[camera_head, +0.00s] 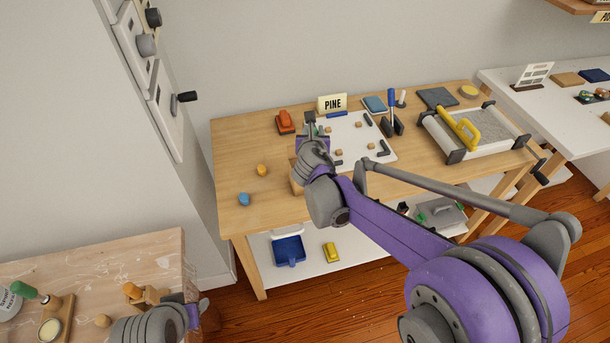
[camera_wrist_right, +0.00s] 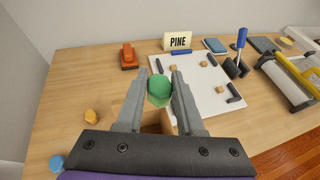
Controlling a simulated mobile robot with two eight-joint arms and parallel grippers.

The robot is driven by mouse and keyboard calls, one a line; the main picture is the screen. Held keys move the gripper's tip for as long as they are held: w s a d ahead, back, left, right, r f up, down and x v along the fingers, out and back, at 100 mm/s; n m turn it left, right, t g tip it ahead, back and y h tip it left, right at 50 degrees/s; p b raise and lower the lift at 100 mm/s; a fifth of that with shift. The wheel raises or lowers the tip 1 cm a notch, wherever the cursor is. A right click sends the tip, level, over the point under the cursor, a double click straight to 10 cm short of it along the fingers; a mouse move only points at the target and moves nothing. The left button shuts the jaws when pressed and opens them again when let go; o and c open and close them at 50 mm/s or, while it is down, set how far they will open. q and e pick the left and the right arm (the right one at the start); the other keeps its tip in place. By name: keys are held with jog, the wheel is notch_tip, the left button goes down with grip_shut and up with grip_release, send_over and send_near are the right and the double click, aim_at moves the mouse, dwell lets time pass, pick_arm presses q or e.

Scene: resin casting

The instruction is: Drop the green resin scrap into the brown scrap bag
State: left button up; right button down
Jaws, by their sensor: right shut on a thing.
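The green resin scrap (camera_wrist_right: 159,91) is pinched between the fingertips of my right gripper (camera_wrist_right: 160,80) in the right wrist view. The brown scrap bag (camera_wrist_right: 167,122) stands on the wooden table below and behind the fingers, partly hidden by them. In the head view the bag (camera_head: 296,186) shows only as a strip beside my right wrist, and my right gripper (camera_head: 311,128) is above the table near it. The scrap looks held above the bag; the exact gap cannot be told. My left gripper (camera_head: 198,308) is low at the left, beside the lower-left bench; its fingers are unclear.
A white board (camera_head: 375,150) with small blocks and dark clips lies behind the bag, with a PINE sign (camera_head: 332,103). An orange tool (camera_head: 286,121), a yellow piece (camera_head: 262,170) and a blue piece (camera_head: 244,199) lie on the table. The table's left part is mostly clear.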

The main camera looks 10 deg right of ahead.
notch_tip(320, 180, down, 5)
jog(key=b, duration=0.2)
jog(key=shift+b, duration=0.35)
jog(key=shift+c, duration=2.3)
grip_release()
jog(key=shift+s, duration=0.1)
jog(key=v, duration=1)
jog(key=shift+s+a, duration=0.2)
jog(key=shift+s, duration=0.1)
jog(key=shift+r, duration=0.1)
